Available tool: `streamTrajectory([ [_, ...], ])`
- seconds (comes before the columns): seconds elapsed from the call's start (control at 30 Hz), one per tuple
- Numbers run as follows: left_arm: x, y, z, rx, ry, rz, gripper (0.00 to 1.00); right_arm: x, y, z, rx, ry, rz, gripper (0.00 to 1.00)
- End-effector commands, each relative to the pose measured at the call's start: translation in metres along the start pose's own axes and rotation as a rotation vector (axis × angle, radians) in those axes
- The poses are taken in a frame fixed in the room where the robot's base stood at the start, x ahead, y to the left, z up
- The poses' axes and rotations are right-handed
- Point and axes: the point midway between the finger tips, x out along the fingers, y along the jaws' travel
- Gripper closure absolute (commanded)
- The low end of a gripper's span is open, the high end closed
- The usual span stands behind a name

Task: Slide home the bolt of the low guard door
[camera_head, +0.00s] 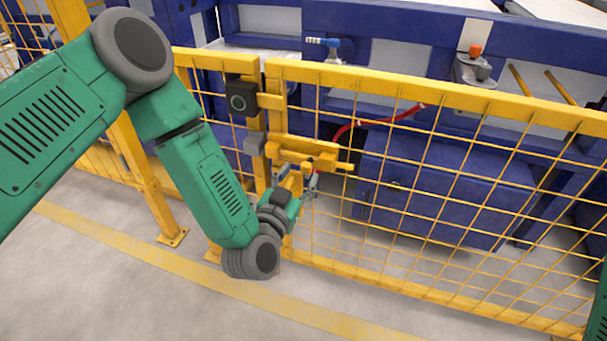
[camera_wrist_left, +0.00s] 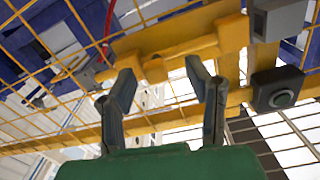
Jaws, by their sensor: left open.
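The low guard door (camera_head: 430,92) is a yellow frame with wire mesh, standing beside a yellow post. Its yellow bolt (camera_head: 310,152) is mounted near the door's left edge, with a rod end sticking out to the right. A grey block (camera_head: 254,144) sits on the post side, left of the bolt. My left gripper (camera_head: 298,184) is just below the bolt, with its fingers pointing up towards it. In the left wrist view the two fingers (camera_wrist_left: 163,88) are apart, and a yellow knob of the bolt (camera_wrist_left: 153,69) shows between their tips; contact cannot be told. My right gripper is out of view.
A black box with a round face (camera_head: 241,97) is fixed on the post above the grey block. Behind the mesh are a blue cabinet (camera_head: 440,195), a red hose (camera_head: 385,121) and blue machine frames. The floor in front is clear, with a yellow line (camera_head: 170,267).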

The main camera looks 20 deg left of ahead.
Motion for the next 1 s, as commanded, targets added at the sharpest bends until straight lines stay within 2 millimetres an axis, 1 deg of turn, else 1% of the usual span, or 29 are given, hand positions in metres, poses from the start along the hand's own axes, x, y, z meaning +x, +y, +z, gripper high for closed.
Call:
streamTrajectory([
  [0.03,0.007,0.001,0.001,-0.001,0.003,-0.001,0.56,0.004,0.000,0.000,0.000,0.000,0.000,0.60],
  [0.1,0.015,0.002,0.000,0.000,0.002,0.000,0.56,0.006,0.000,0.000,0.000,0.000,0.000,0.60],
  [0.2,0.022,0.003,-0.001,0.002,0.001,0.001,0.56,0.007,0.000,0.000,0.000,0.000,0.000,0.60],
  [0.33,0.026,0.002,-0.001,0.002,0.000,0.002,0.56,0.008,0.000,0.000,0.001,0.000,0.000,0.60],
  [0.53,0.026,0.001,-0.001,0.000,0.000,0.002,0.56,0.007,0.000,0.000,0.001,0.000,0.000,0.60],
  [0.57,0.026,0.001,-0.001,0.000,0.000,0.002,0.63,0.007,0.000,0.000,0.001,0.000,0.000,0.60],
  [0.6,0.026,0.001,-0.001,-0.001,0.000,0.002,0.77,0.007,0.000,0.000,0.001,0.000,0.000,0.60],
  [0.67,0.025,0.001,-0.001,0.000,0.000,0.002,0.98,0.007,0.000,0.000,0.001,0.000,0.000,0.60],
  [0.7,0.025,0.001,-0.001,0.000,0.000,0.002,1.00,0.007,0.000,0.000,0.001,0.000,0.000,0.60],
  [0.8,0.025,0.001,-0.001,0.001,-0.001,0.002,1.00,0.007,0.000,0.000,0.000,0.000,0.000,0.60],
  [0.87,0.025,-0.003,-0.001,0.002,-0.001,0.001,1.00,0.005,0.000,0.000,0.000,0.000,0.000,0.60],
  [0.97,0.025,-0.020,0.000,0.004,-0.002,-0.001,1.00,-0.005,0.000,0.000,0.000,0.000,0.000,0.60],
  [1.0,0.025,-0.029,0.001,0.006,-0.002,-0.002,1.00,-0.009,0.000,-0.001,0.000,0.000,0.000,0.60],
])
